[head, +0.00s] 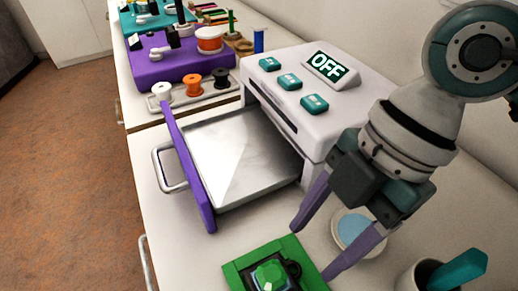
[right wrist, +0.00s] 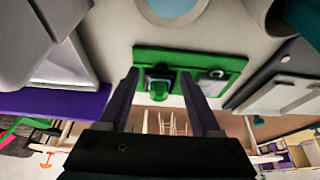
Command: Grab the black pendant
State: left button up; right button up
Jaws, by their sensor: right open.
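A green board (head: 238,268) lies on the counter at the bottom of the head view, partly cut off by the frame edge. On it a faceted green gem (head: 270,274) sits at a dark, black piece (head: 293,268), which looks like the black pendant. In the right wrist view the green board (right wrist: 190,56) shows this black piece (right wrist: 160,71) with the green gem (right wrist: 159,90). My right gripper (head: 312,250) is open and empty, its purple fingers pointing down beside the board. In its wrist view the gem lies between the two fingertips (right wrist: 160,76). My left gripper is not in view.
A white machine (head: 320,115) with an "OFF" display stands behind, its metal drawer (head: 235,150) pulled out. A cup (head: 418,278) is at the lower right. Spools (head: 193,84) stand at the back.

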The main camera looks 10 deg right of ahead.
aim_at(299, 266)
jog(key=shift+x, duration=1.6)
jog(key=shift+s+a, duration=0.15)
grip_shut()
